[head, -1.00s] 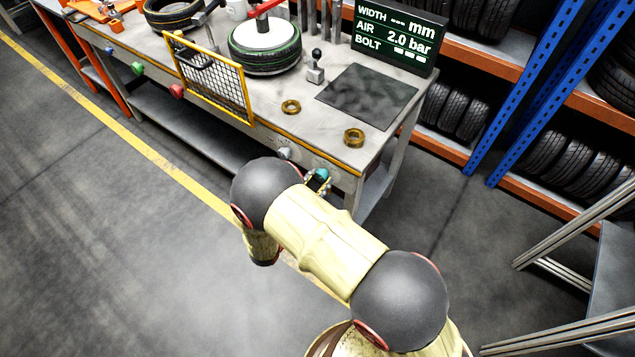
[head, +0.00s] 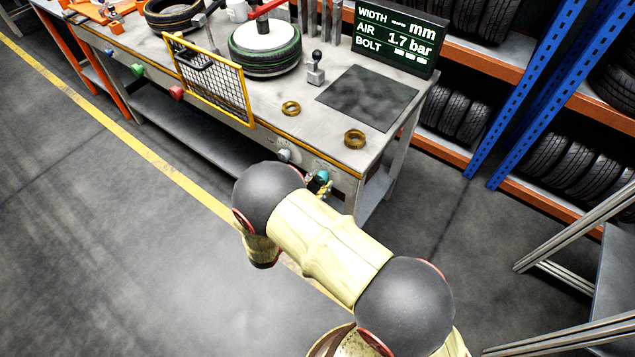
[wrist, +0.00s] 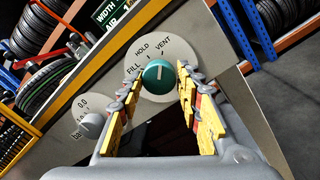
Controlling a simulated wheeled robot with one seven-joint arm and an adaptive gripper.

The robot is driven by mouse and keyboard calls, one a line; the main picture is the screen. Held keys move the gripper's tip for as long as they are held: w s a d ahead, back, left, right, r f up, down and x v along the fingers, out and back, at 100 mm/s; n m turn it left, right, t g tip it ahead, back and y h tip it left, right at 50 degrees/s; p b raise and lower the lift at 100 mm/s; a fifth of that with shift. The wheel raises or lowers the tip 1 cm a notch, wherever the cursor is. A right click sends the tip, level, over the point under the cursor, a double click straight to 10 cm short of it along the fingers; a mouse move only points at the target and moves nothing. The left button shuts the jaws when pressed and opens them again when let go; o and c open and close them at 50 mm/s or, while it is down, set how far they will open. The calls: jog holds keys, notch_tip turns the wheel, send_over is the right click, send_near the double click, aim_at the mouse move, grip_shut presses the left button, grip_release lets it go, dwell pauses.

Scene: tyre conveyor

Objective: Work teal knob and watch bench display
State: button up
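The teal knob (wrist: 158,76) sits on a round white dial marked FILL, HOLD and VENT. Its white mark points up in the wrist view, towards VENT. My gripper (wrist: 161,83) has one yellow-padded finger on each side of the knob, closed against its sides. In the head view the knob (head: 322,176) shows just past my arm, which hides most of the gripper. The bench display (head: 397,38) reads AIR 1.7 bar; its WIDTH and BOLT lines show dashes or blocks.
A grey knob (wrist: 92,124) with its own dial is left of the teal one. The bench (head: 245,100) carries a tyre (head: 265,62), a yellow mesh guard (head: 210,82), brass rings (head: 354,138) and a dark mat (head: 367,97). Tyre racks stand behind; floor at left is clear.

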jog(key=o, duration=0.3)
jog(key=shift+o, duration=0.2)
jog(key=v, duration=1.2)
dwell(0.3)
